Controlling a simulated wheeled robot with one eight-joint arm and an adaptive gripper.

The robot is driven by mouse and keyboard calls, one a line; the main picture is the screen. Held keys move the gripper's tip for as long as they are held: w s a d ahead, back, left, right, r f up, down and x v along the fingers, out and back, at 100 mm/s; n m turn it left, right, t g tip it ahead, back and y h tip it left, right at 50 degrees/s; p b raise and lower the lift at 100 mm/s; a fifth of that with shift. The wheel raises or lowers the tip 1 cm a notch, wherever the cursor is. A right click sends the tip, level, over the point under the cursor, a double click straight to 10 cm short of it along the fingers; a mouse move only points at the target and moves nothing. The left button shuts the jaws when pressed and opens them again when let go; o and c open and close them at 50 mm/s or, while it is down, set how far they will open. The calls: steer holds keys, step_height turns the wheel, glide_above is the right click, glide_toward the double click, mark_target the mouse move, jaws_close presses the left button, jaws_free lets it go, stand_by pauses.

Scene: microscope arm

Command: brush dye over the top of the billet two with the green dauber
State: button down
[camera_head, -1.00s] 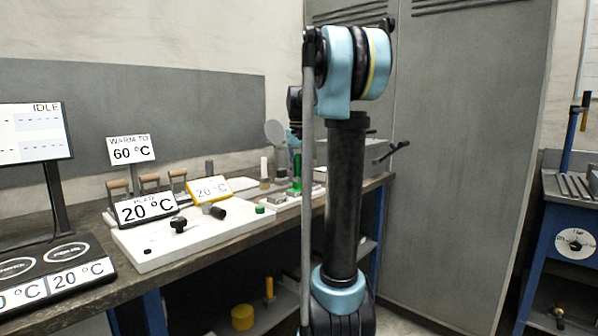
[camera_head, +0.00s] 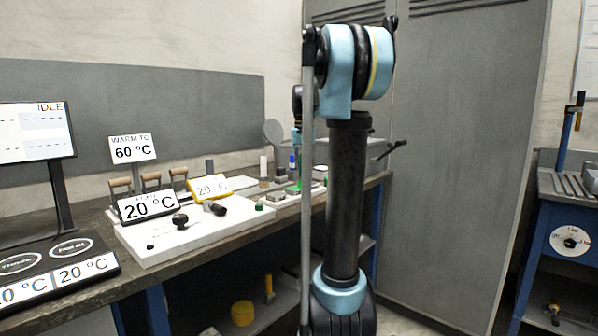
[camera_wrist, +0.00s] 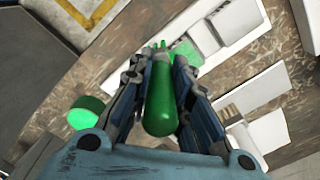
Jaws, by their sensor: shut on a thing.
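My gripper (camera_wrist: 158,68) is shut on the green dauber (camera_wrist: 160,105), with the dauber's narrow tip pointing away from the wrist. Beyond the tip in the wrist view is a small green-topped patch (camera_wrist: 186,52), next to a grey-white block (camera_wrist: 205,37). No number shows on these blocks, so I cannot tell which is billet two. Whether the tip touches anything is unclear. In the head view my arm partly hides this area.
A round green cap (camera_wrist: 86,112) lies left of the gripper. On the bench, the head view shows a white board (camera_head: 190,235) with black knobs, 20 °C signs (camera_head: 150,205), a 60 °C sign (camera_head: 132,148) and a blue-topped bottle (camera_head: 292,163). A grey cabinet (camera_head: 450,150) stands behind.

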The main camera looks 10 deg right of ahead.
steer(key=shift+r, duration=3.9)
